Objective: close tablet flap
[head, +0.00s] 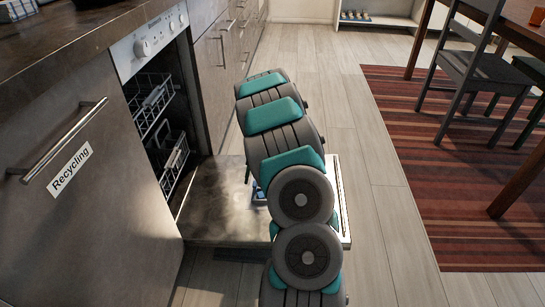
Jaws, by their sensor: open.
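The dishwasher stands open, with its door (215,212) folded down flat just above the floor. A small blue and white part (259,194) shows on the inner face of the door, mostly hidden behind my arm. It may be the tablet compartment; I cannot tell whether its flap is open or closed. My teal and grey arm reaches over the door and covers its right half. My gripper cannot be made out; the arm links hide it.
Dish racks (152,106) sit inside the dishwasher. A cabinet front with a handle (66,140) and a "Recycling" label is at left, under a dark countertop (70,40). A striped rug (440,170), a chair (470,75) and a table are at right. Floor between is clear.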

